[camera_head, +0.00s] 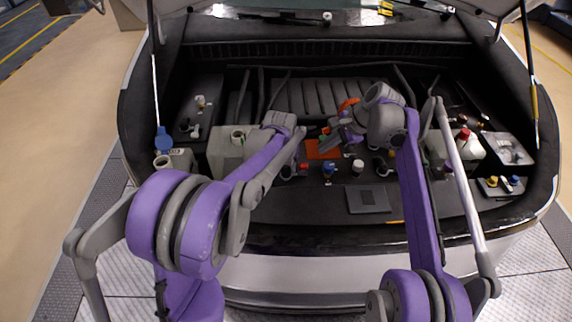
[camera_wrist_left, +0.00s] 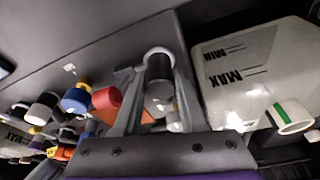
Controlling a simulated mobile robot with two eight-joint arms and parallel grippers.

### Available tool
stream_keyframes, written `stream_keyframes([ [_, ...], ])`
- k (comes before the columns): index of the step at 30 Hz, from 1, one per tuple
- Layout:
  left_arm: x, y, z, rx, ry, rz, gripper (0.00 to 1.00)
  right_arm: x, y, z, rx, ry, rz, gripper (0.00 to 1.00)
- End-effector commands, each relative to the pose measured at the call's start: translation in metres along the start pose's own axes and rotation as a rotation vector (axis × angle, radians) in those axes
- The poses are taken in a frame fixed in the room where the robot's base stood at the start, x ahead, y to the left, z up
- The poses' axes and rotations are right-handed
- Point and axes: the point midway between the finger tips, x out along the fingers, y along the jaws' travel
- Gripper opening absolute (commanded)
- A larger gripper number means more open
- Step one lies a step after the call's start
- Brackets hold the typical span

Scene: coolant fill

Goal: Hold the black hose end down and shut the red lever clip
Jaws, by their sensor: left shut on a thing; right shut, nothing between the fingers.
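My left gripper (camera_head: 293,165) reaches down beside the pale tank, and in the left wrist view its two fingers (camera_wrist_left: 155,100) are shut on a dark cylindrical piece, which looks like the black hose end (camera_wrist_left: 158,82). A pale ring shows at the far side of it. Whether it is fully seated cannot be told. A red part (camera_wrist_left: 105,101) lies just left of the fingers; it also shows small in the head view (camera_head: 303,167). I cannot tell whether it is the lever clip. My right gripper (camera_head: 328,138) is shut and empty, above the orange patch, pointing left.
A pale coolant tank (camera_wrist_left: 240,75) with MIN and MAX marks and a green-ringed neck (camera_wrist_left: 291,116) stands close by. Blue (camera_head: 328,170) and white (camera_head: 358,167) caps crowd the front. An orange patch (camera_head: 318,150) lies mid-bay. A grey plate (camera_head: 368,199) lies on the front ledge.

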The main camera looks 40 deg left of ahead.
Motion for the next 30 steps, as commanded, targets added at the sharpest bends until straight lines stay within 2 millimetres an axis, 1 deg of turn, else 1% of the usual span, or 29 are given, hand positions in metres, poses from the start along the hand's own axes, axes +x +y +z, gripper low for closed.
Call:
stream_keyframes([
  [16,0.0082,0.0001,0.0025,0.0,0.0,0.0,0.0,0.0001,0.0,0.0,0.0,0.0,0.0,0.0],
  [30,0.0081,0.0,0.0025,0.0,0.0,0.0,0.0,0.0001,0.0,0.0,0.0,0.0,0.0,0.0],
])
